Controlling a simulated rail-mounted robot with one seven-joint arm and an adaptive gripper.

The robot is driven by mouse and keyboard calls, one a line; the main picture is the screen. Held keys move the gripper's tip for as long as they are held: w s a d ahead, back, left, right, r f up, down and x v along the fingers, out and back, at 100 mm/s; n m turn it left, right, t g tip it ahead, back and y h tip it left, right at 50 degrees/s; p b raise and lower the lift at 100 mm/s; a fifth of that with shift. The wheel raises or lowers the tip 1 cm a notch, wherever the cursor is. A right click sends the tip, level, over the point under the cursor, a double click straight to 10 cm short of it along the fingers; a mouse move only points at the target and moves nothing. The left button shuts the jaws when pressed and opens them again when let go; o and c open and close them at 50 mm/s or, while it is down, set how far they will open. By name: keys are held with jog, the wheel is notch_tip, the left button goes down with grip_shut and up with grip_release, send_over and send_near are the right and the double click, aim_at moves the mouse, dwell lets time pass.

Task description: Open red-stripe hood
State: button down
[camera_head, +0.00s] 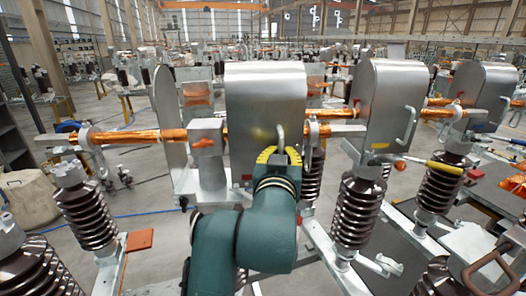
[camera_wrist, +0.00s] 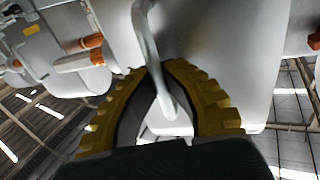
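The nearest hood (camera_head: 265,95) is a rounded silver metal cover in the middle of the head view, with a small red mark low on its front. Its curved grey handle (camera_head: 280,137) stands out from the front face. My gripper (camera_head: 279,152), with yellow ribbed fingers, is at this handle. In the wrist view, the handle (camera_wrist: 148,45) runs between the fingers, whose tips (camera_wrist: 161,68) close in on both sides of it. The hood's pale face (camera_wrist: 235,60) fills much of that view. The head view hides the exact finger contact.
A second silver hood (camera_head: 392,95) with a yellow mark stands to the right, and a third (camera_head: 481,90) beyond it. Copper-coloured bars (camera_head: 140,136) and brown ribbed insulators (camera_head: 357,210) flank the hoods. A yellow-handled rod (camera_head: 445,167) lies across the right side.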

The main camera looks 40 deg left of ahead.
jog(key=shift+w+d, duration=0.75)
jog(key=shift+w, duration=0.05)
jog(key=c, duration=1.1)
grip_release()
jog(key=v, duration=1.2)
